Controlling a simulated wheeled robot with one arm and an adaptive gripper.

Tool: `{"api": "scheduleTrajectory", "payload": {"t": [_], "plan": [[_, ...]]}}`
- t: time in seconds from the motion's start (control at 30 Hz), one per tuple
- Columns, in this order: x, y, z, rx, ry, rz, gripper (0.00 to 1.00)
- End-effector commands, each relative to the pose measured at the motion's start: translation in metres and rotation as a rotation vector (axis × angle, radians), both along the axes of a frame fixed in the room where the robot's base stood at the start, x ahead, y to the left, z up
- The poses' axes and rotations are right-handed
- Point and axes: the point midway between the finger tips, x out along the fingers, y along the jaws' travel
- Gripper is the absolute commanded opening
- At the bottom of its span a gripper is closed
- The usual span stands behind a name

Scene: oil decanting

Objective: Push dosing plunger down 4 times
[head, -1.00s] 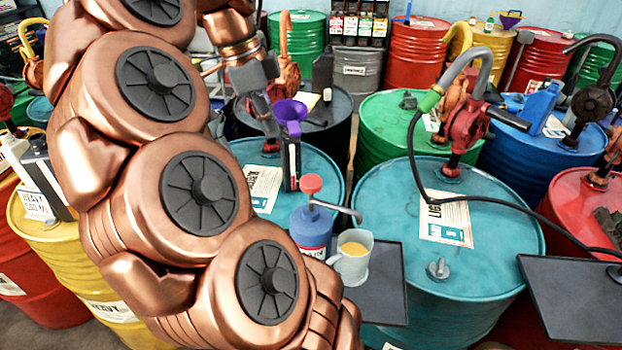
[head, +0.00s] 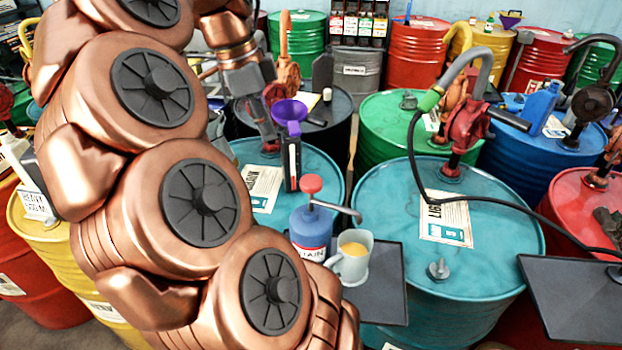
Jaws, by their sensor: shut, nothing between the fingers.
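The dosing plunger is a red knob (head: 311,184) on top of a blue pump bottle (head: 310,230). The knob stands raised above the bottle's collar, with a grey spout (head: 338,210) reaching right. A light grey mug (head: 353,262) with amber liquid stands beside the bottle, by the spout's end. My gripper (head: 266,128) is shut and empty, pointing down at the upper left of the plunger, apart from it in the picture. My arm hides the lower left of the bottle.
The mug stands on a dark tray (head: 385,300). Teal drums (head: 490,235) stand around it. A black bottle (head: 291,165) with a purple funnel (head: 289,112) stands behind the plunger. A red hand pump (head: 466,130) with a black hose is at the right.

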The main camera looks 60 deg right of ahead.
Motion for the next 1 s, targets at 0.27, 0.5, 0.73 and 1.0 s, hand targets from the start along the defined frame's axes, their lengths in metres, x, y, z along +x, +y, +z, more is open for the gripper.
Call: {"api": "scheduleTrajectory", "payload": {"t": [0.27, 0.5, 0.73, 1.0], "plan": [[0.001, 0.048, -0.016, 0.073, -0.029, 0.368, 0.00], [-0.005, 0.092, -0.044, 0.152, -0.029, 0.756, 0.00], [-0.016, 0.137, -0.079, 0.239, -0.008, 1.159, 0.00], [-0.038, 0.190, -0.126, 0.342, 0.041, 1.677, 0.00]]}}
